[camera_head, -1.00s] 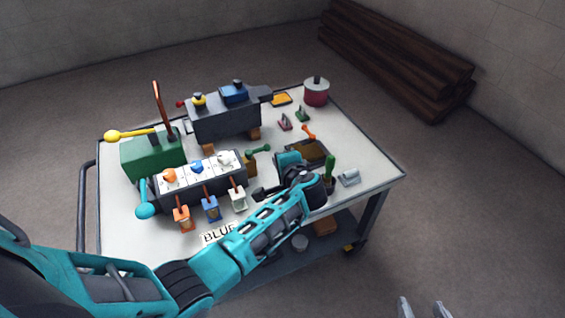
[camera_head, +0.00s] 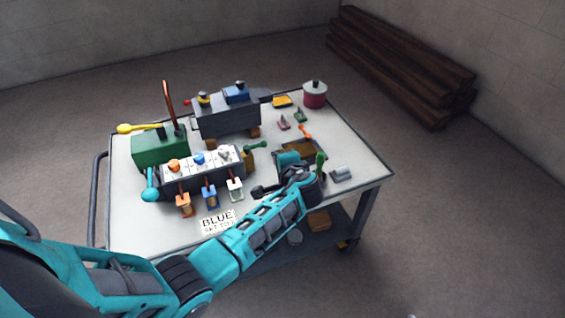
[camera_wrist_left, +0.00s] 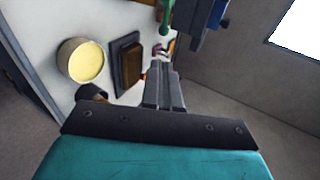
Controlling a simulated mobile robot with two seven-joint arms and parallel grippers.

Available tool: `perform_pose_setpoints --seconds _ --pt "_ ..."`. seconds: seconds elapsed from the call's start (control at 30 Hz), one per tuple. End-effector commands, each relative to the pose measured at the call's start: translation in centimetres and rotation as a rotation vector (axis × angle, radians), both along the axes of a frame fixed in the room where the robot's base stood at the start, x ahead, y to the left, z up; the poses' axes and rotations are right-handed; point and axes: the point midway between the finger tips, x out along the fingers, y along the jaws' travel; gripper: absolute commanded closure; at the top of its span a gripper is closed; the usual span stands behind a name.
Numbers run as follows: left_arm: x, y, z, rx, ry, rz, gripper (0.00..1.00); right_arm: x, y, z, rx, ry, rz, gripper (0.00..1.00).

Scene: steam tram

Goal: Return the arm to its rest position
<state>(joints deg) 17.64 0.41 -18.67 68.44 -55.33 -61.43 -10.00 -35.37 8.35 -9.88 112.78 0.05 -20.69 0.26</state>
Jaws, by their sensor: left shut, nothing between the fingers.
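My left arm (camera_head: 265,228) is teal and reaches in from the left over the cart's front edge. Its gripper (camera_head: 262,191) hangs over the cart top, right of the white lever on the control block. In the left wrist view the two dark fingers (camera_wrist_left: 164,92) are together with nothing between them. A dark tray with a brown inside (camera_wrist_left: 127,64) lies beyond them. My right gripper does not show clearly enough to tell in any view.
The cart (camera_head: 150,225) carries a control block with orange, blue and white levers (camera_head: 200,178), a green box (camera_head: 158,150), a dark boiler-like body (camera_head: 228,120), a red pot (camera_head: 314,96) and a sign (camera_head: 217,222). Timber (camera_head: 400,70) lies behind. Floor at right is clear.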

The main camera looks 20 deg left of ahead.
Motion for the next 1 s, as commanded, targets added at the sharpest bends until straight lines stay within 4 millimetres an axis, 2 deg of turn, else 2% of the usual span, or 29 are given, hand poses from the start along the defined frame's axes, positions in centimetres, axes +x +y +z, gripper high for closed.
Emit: perform_pose_setpoints --seconds 0.77,0.87,0.97,1.0 --pt "-0.2 0.1 -0.1 -0.012 0.002 -0.004 1.0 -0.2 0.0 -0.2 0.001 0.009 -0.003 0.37" --pt "-1.7 -0.3 -1.7 -0.083 0.009 -0.02 1.0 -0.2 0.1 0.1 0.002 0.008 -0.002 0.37" --pt "-4.7 -1.4 -4.2 -0.231 0.01 -0.05 1.0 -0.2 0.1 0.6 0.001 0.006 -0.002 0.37" --pt "-6.3 -2.0 -5.2 -0.309 0.007 -0.061 1.0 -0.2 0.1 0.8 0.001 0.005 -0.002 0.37"
